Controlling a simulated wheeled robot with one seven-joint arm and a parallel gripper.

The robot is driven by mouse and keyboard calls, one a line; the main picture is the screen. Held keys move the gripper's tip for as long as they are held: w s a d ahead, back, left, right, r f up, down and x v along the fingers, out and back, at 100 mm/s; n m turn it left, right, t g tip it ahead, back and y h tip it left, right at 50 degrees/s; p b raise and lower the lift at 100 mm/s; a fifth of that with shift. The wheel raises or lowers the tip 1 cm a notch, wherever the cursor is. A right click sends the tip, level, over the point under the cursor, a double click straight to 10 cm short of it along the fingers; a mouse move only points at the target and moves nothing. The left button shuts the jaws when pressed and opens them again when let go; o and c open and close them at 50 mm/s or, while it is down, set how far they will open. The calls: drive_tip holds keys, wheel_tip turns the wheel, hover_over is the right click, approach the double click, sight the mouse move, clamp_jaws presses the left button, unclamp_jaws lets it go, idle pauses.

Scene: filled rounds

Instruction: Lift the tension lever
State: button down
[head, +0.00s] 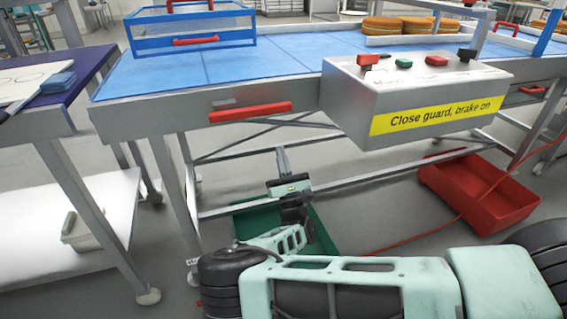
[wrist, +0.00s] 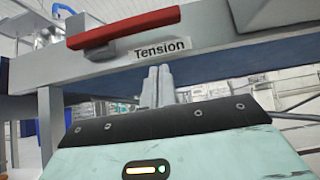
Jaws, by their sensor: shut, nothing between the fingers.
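The tension lever, a red bar (head: 250,112), lies along the front rail of the blue conveyor table in the head view, tilted slightly up to the right. In the wrist view the red lever (wrist: 122,32) is at the top, with a white "Tension" label (wrist: 160,50) just below its right end. My gripper (wrist: 158,70) has its two grey fingers together, with nothing between them. The fingertips point at the rail just under the label, apart from the lever. In the head view my gripper (head: 281,150) is below the rail, right of and lower than the lever.
A grey control box (head: 350,105) with a yellow "Close guard, brake on" sign juts out right of the lever. A blue-framed guard (head: 190,42) stands on the blue conveyor (head: 280,62). A red crate (head: 475,190) and a green crate (head: 320,238) are on the floor below.

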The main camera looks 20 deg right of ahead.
sight(251, 112)
drive_tip(key=w+r, duration=0.3)
drive_tip(key=r, duration=0.5)
drive_tip(key=shift+w, duration=0.4)
